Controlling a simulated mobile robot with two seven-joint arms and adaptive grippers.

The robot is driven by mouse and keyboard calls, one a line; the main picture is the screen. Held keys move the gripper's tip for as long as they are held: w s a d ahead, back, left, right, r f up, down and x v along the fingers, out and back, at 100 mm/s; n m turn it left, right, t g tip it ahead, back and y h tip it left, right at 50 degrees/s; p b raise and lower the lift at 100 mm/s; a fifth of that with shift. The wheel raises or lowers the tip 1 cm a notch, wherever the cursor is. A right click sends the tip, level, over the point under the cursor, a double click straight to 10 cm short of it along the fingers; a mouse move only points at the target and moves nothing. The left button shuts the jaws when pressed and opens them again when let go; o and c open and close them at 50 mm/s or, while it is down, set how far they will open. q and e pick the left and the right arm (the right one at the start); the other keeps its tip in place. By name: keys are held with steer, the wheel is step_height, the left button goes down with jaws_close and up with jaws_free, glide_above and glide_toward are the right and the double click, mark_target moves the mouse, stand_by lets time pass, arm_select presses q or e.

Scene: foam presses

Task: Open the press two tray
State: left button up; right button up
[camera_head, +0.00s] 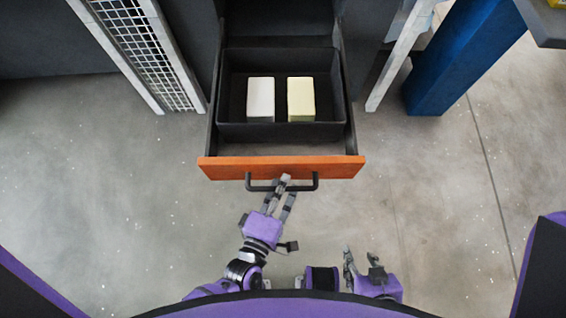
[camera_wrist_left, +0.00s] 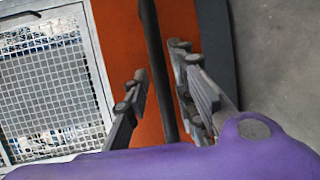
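The press tray (camera_head: 231,141) is a dark drawer with an orange front (camera_head: 225,168), pulled well out of the press in the head view. A black bar handle (camera_head: 316,181) runs along its front and also shows in the left wrist view (camera_wrist_left: 157,60). My left gripper (camera_head: 280,186) is at the handle's middle. In the left wrist view its fingers (camera_wrist_left: 160,75) stand apart on either side of the bar, with small gaps visible. My right gripper (camera_head: 361,258) is open and empty, low and right of the drawer, near my body.
A dark bin (camera_head: 225,90) in the drawer holds a white block (camera_head: 260,98) and a cream block (camera_head: 301,98). A mesh panel (camera_head: 143,40) stands left, a pale post (camera_head: 397,60) and a blue post (camera_head: 450,65) right. The floor around the drawer is clear.

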arm_select(q)
steer(key=shift+s, duration=0.1)
steer(key=v, duration=0.7)
steer(key=shift+s+a, duration=0.1)
stand_by(0.6)
